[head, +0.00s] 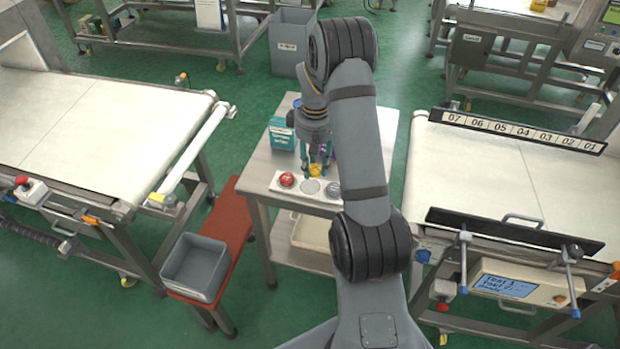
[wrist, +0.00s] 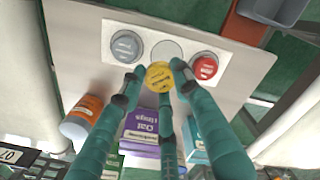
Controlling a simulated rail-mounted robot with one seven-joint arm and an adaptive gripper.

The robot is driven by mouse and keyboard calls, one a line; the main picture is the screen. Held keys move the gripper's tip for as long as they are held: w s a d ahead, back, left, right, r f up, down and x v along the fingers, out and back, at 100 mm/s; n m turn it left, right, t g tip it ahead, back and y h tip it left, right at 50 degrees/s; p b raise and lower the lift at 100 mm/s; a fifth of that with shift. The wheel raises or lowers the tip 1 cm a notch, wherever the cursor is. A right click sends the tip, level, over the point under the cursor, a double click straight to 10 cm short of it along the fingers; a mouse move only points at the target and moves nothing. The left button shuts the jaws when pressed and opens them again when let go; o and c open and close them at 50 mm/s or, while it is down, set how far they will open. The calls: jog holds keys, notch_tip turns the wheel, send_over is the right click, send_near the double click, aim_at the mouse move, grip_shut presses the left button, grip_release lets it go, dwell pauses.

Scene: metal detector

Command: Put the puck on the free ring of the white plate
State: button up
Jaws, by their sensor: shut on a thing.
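The white plate (head: 299,192) lies near the front edge of the small table; it also shows in the wrist view (wrist: 146,40). A red puck (head: 287,179) sits on its left ring and a grey puck (head: 333,188) on its right ring in the head view. The free ring (head: 311,187) is in the middle, also visible in the wrist view (wrist: 168,48). My gripper (head: 318,171) is shut on a yellow puck (wrist: 158,76), just behind the free ring. The puck overlaps the ring's edge in the wrist view; its height above the plate is unclear.
A teal box (head: 281,135) stands on the table (head: 262,165) behind the plate. An orange jar (wrist: 82,118) and a purple box (wrist: 142,128) stand behind the gripper. Conveyors flank the table, with a grey bin (head: 196,268) on a red bench at left.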

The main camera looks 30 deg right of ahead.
aim_at(310, 186)
jog(key=shift+a+f, duration=0.4)
jog(key=shift+a, duration=0.3)
jog(key=shift+f, duration=2)
jog(key=shift+f, duration=0.3)
jog(key=o, duration=0.7)
jog(key=shift+r, duration=0.1)
jog(key=shift+c, duration=0.2)
jog(key=shift+r, duration=0.1)
jog(key=shift+r+p, duration=0.3)
jog(key=shift+p, duration=0.15)
notch_tip(310, 186, up, 12)
jog(key=shift+f+b, duration=0.15)
jog(key=shift+b, duration=0.2)
